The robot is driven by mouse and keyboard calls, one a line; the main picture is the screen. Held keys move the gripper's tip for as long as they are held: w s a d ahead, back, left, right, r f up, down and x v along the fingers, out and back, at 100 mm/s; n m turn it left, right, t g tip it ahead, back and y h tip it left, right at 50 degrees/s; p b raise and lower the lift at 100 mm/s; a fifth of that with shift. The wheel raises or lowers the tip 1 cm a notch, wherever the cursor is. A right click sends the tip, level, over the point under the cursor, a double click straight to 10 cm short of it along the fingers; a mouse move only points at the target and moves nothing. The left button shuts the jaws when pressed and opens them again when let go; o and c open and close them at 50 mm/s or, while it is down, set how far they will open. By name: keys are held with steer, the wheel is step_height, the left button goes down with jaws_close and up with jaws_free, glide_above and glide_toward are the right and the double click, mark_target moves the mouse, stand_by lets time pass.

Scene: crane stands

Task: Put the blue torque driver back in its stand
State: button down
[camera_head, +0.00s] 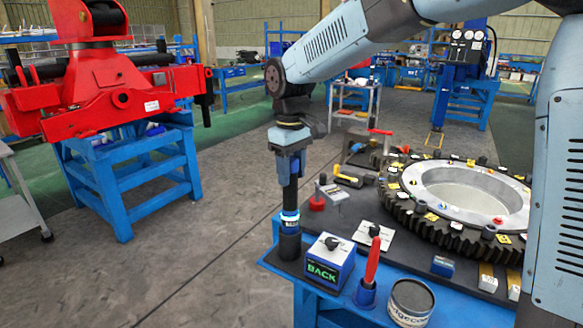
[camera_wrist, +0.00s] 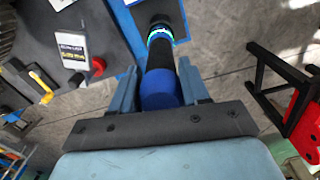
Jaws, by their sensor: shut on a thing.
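My gripper (camera_head: 289,165) points down and is shut on the upper part of the blue torque driver, which shows a dark shaft (camera_head: 290,195) and a blue end cap (camera_wrist: 160,92) between the fingers in the wrist view. The driver stands about upright. A glowing cyan-white ring (camera_head: 290,216) lies low on the shaft. Directly beneath it is a dark round stand (camera_head: 289,246) at the left corner of the bench. I cannot tell how deep the driver sits in the stand.
A blue box with a green BACK sign (camera_head: 325,270) is close to the right of the stand. A red-handled tool (camera_head: 371,262) in a blue holder, a tin (camera_head: 410,303) and a large toothed ring (camera_head: 400,205) occupy the bench. Open floor lies left.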

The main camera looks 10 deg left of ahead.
mark_target(291, 159)
steer(key=shift+f, duration=0.95)
steer(key=shift+c, duration=2.4)
jaws_free()
steer(key=shift+r, duration=2.5)
